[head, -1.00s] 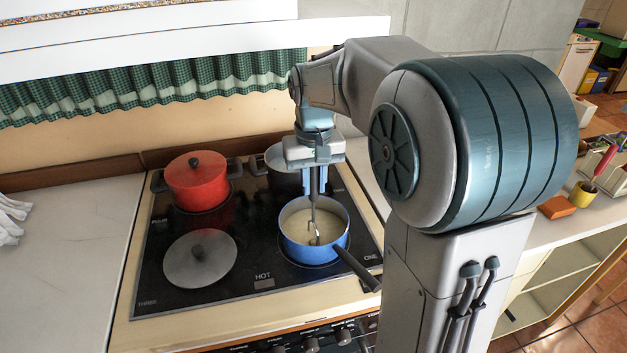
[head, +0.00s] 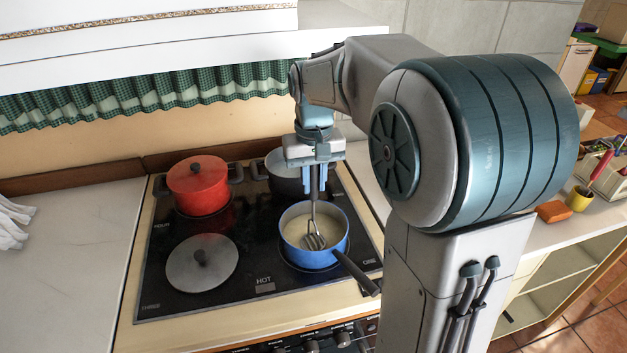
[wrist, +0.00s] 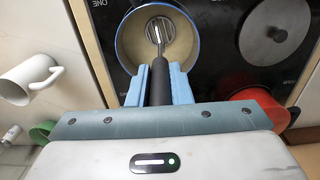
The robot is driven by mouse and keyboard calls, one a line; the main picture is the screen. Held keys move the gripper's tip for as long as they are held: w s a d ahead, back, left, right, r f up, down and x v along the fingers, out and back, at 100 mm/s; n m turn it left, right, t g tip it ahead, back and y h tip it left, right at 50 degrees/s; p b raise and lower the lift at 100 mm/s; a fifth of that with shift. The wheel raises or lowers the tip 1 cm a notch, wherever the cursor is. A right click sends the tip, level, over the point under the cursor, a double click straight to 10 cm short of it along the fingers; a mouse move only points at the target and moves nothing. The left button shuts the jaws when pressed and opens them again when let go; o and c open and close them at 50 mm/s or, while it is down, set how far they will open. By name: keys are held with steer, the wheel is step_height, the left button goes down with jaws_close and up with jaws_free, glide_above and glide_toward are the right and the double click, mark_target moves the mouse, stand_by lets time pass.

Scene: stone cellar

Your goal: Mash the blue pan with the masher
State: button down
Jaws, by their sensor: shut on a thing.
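The blue pan (head: 322,253) stands on the front right burner of the black stovetop, its dark handle pointing to the lower right. Pale, creamy contents (head: 296,232) fill part of it. My gripper (head: 314,186) is above the pan, shut on the masher's dark handle (wrist: 159,82). The masher (head: 314,224) hangs down with its slotted metal head inside the pan, over or at the pale contents; whether it touches the bottom I cannot tell. In the wrist view the masher head (wrist: 161,29) shows inside the pan's rim (wrist: 197,52).
A red pot (head: 197,190) stands on the back left burner, and a dark pot with a grey lid (head: 284,172) is behind the pan. A loose grey lid (head: 201,268) lies at the front left. A white mug (wrist: 28,78) shows in the wrist view.

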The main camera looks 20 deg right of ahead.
step_height(320, 180, up, 8)
steer(key=p, duration=0.6)
steer(key=shift+f, duration=0.2)
stand_by(0.5)
step_height(320, 180, up, 5)
steer(key=p, duration=0.4)
stand_by(0.9)
